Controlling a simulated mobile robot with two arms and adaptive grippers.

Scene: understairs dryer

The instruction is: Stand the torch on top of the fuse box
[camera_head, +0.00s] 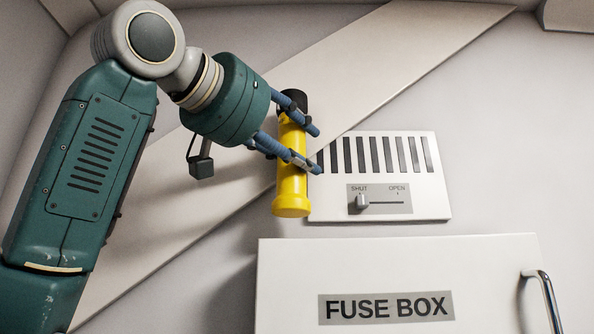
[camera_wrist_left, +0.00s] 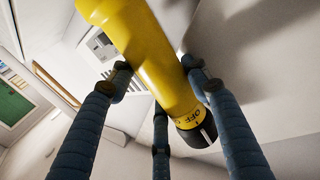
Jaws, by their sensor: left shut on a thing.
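The yellow torch (camera_head: 292,165) with a black end is upright in the head view, black end up and yellow end down. My left gripper (camera_head: 304,148) is shut on it, its blue fingers around the upper body. In the left wrist view the torch (camera_wrist_left: 155,60) lies between the blue fingers, with lettering by its black end. The white fuse box (camera_head: 400,265), with a label and a metal handle, is at the lower right of the head view. The torch's lower end shows above the box's upper left part, apart from it. My right gripper is not in view.
A white vent panel (camera_head: 432,205) with dark slots and a SHUT/OPEN slider (camera_head: 362,201) is on the wall above the fuse box, close behind the torch. A sloping beam (camera_head: 400,40) crosses the wall. The wall right of the vent is clear.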

